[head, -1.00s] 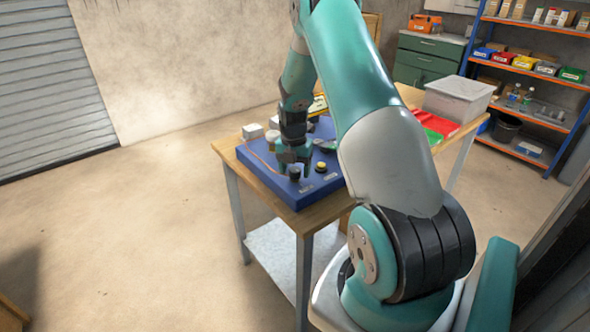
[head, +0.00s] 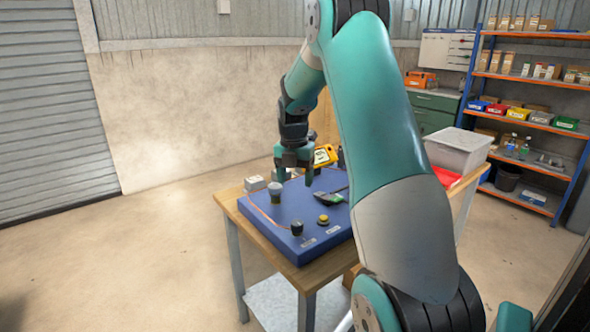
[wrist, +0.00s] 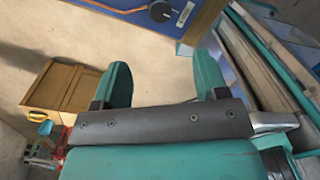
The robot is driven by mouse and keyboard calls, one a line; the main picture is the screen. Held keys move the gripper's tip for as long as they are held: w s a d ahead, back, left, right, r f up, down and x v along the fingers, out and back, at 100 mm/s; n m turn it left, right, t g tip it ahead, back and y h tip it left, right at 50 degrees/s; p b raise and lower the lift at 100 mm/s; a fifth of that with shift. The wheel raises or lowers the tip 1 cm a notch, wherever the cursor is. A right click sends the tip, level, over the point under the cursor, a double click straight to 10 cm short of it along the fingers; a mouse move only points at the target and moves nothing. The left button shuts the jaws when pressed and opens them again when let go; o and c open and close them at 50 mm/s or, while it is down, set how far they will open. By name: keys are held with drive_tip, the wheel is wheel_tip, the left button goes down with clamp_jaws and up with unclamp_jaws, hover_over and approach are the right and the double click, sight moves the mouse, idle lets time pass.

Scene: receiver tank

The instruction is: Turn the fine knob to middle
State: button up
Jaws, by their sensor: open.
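A blue panel (head: 268,225) lies on the table. A small black knob (head: 297,228) stands near its front corner beside a pale label, and a black and yellow knob (head: 324,219) sits to its right, also by a label. The labels are too small to read, so I cannot tell which is the fine knob. In the wrist view a black knob (wrist: 161,11) with a pale pointer line shows at the top edge next to a label. My gripper (head: 295,178) is open and empty, raised above the panel. Its spread fingers also show in the wrist view (wrist: 164,70).
A grey cylinder (head: 275,190), a copper-coloured wire, a dark green-tipped item (head: 331,197) and a yellow meter (head: 325,156) are on or by the panel. A pale box (head: 254,183) is at the left edge. A grey bin (head: 458,150) stands at the table's right end.

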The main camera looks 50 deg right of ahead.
drive_tip(key=shift+r, duration=1.5)
drive_tip(key=shift+w+a, duration=0.1)
drive_tip(key=s+a+r+m+t+y, duration=0.1)
drive_tip(key=s+a+r+m, duration=0.15)
drive_tip(key=a, duration=0.95)
drive_tip(key=s+a+r+m+y, duration=0.15)
drive_tip(key=a+m, duration=0.25)
drive_tip(key=a, duration=0.9)
drive_tip(key=s+a+r+m+y, duration=0.1)
drive_tip(key=s+a+m, duration=0.7)
drive_tip(key=s+a, duration=0.8)
drive_tip(key=shift+s+r+g+y, duration=0.2)
drive_tip(key=shift+s+g+y, duration=0.1)
drive_tip(key=shift+s+y, duration=0.25)
